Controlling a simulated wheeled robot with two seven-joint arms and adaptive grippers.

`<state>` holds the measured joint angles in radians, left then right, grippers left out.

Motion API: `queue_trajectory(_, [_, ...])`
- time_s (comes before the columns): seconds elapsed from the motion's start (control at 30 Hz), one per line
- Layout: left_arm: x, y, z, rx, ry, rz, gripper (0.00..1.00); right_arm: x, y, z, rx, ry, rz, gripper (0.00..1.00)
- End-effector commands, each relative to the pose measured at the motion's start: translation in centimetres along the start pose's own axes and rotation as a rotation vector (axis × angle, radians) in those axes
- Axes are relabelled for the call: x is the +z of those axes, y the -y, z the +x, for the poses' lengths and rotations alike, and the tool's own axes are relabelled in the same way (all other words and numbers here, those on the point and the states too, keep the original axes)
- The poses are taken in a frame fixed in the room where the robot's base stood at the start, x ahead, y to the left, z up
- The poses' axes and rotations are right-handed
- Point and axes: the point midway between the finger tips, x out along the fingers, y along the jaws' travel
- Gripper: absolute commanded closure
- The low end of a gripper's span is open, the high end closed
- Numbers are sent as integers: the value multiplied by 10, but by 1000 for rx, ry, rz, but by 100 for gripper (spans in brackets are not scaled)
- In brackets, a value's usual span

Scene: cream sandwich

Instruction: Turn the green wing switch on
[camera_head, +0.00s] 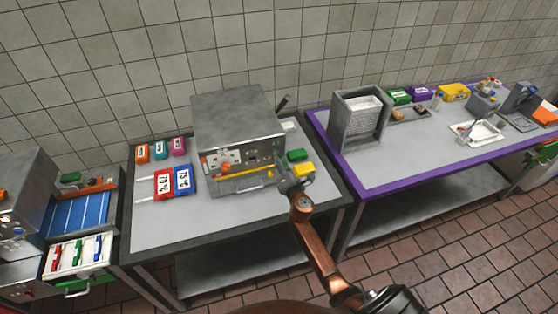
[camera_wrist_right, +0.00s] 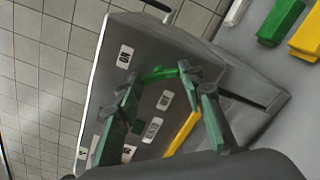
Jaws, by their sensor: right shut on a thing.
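A grey metal machine (camera_head: 235,110) stands on the middle table, with labels, an orange knob (camera_head: 226,168) and a yellow bar (camera_head: 243,176) on its front. In the right wrist view, the green wing switch (camera_wrist_right: 158,74) sits on the machine's grey panel (camera_wrist_right: 128,35) among white labels. My right gripper (camera_wrist_right: 160,82) is shut on the green wing switch, with its fingers on either side of it. In the head view my right gripper (camera_head: 287,180) is at the right end of the machine's front and hides the switch. My left gripper is not in view.
A green block (camera_head: 297,155) and a yellow block (camera_head: 304,169) lie close to the right of my gripper. Red and blue labelled packs (camera_head: 173,182) lie left of the machine. A purple-edged table (camera_head: 372,188) stands to the right, with a grey rack (camera_head: 360,118).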

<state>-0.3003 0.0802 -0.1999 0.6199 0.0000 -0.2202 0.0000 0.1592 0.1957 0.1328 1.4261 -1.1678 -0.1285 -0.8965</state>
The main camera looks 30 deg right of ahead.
Motion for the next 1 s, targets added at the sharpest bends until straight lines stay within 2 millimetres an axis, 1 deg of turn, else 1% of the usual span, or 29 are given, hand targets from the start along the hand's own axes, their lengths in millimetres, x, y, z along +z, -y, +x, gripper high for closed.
queue_trajectory(0.3, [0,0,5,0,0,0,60,-1,1,0,-1,0,298,88])
queue_trajectory(0.5, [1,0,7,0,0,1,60,-1,1,0,-1,0,459,88])
queue_trajectory(0.7, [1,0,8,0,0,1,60,0,2,0,-2,1,579,88])
queue_trajectory(1.0, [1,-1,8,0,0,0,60,0,2,0,-3,1,670,88])
